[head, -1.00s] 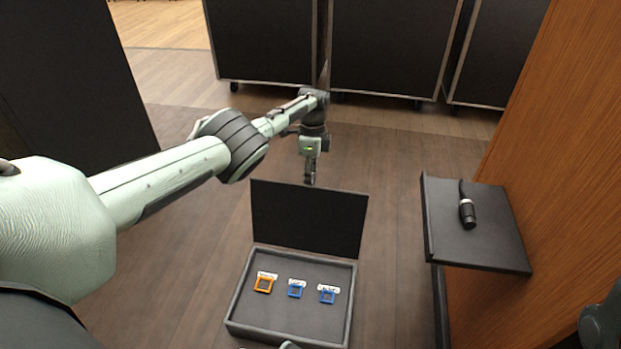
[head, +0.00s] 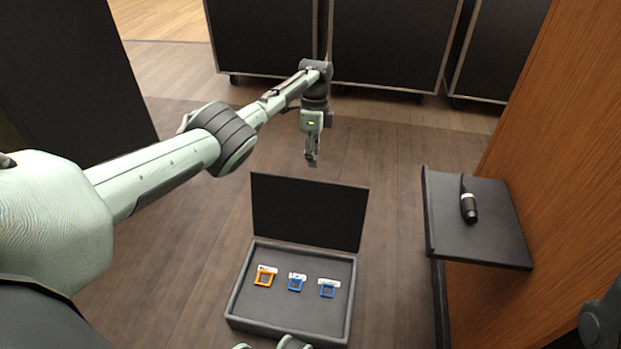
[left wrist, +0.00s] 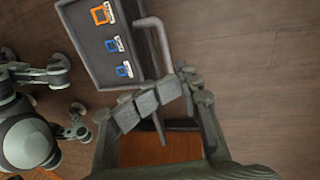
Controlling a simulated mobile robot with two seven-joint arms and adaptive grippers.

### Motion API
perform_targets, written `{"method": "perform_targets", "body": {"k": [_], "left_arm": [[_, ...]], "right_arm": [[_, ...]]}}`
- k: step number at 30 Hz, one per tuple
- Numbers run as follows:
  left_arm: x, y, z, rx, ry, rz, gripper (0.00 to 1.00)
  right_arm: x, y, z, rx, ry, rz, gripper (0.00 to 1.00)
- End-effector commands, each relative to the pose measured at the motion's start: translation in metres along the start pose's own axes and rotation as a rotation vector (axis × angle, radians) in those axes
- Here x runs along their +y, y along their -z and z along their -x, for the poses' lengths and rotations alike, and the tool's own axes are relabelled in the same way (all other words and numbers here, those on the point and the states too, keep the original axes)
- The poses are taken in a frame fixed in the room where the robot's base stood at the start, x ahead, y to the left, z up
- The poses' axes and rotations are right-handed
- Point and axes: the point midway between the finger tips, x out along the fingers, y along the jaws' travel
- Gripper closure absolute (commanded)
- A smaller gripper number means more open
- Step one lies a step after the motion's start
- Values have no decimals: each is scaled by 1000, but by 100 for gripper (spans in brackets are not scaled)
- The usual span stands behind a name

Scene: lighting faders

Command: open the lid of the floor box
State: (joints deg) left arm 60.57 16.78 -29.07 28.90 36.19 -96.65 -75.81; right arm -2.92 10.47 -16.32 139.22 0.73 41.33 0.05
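The floor box (head: 240,315) is an open dark grey case on the floor in the head view. Its black lid (head: 308,212) stands up at the box's far edge. The box also shows at the top of the left wrist view (left wrist: 83,62). My left gripper (head: 312,161) is beyond and above the lid's top edge, apart from it in the head view. Its fingers (left wrist: 180,88) look closed together with nothing seen between them. A grey bent bar (left wrist: 150,22) shows beside the box in the left wrist view; I cannot tell what it is.
In the box lie an orange square frame (head: 264,281) and two blue ones (head: 296,285), with white labels. A grey shelf (head: 480,250) at the right holds a black cylindrical item (head: 469,207). Black wheeled cases (head: 390,45) stand at the back. Floor around the box is clear.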

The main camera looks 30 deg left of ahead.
Motion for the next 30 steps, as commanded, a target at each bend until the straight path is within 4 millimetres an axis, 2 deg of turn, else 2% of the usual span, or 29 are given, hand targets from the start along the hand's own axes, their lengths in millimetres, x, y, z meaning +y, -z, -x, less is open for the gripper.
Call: {"method": "perform_targets", "body": {"k": [3, 9, 30], "left_arm": [[0, 1, 23, 1, 1, 0, 69], [1, 2, 43, 1, -2, 0, 69], [1, 1, 46, 1, -2, 0, 69]], "right_arm": [[0, 0, 0, 0, 0, 0, 58], [0, 0, 0, 0, -1, 0, 58], [0, 0, 0, 1, -1, 0, 58]]}}
